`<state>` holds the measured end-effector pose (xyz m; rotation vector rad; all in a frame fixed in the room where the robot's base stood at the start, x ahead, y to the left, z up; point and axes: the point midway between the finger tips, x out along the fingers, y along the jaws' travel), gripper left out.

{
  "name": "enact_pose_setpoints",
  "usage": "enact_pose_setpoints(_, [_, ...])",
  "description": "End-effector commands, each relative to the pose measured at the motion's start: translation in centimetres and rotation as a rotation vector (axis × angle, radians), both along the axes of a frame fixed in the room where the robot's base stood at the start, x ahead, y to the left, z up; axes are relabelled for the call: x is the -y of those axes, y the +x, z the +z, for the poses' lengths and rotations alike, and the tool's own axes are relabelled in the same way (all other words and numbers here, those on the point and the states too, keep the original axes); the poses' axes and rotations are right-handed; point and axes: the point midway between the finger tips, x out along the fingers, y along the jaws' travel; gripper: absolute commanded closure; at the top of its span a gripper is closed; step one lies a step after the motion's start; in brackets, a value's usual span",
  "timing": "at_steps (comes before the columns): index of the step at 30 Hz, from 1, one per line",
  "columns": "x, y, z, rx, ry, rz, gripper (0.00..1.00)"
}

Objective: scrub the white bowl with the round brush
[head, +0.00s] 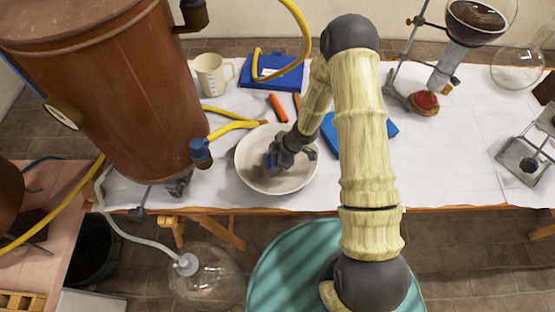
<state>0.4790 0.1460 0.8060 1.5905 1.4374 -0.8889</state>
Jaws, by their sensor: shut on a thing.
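The white bowl (298,176) stands upright on the cloth-covered table near its front edge. My gripper (276,157) reaches down into the bowl from the upper right. It is shut on a small blue-grey thing (270,161), low inside the bowl. My fingers hide most of this thing, so I cannot tell if it is the round brush or if it touches the bowl's bottom. A round red-topped, brown-rimmed object (425,102) lies at the right on the table, away from my gripper; I cannot tell what it is.
A large copper vessel (100,80) stands left of the bowl, with yellow hoses (232,127) beside it. A glassware stand (398,70) is at the right.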

Motion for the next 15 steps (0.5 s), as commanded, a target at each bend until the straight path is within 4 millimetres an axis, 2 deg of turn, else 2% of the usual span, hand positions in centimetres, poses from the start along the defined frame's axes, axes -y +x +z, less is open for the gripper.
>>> enact_pose_setpoints(10, [-0.25, 0.15, 0.04, 0.0, 0.0, -0.001, 0.71])
enact_pose_setpoints(15, [-0.24, -0.46, -0.25, 0.0, 0.0, 0.001, 0.71])
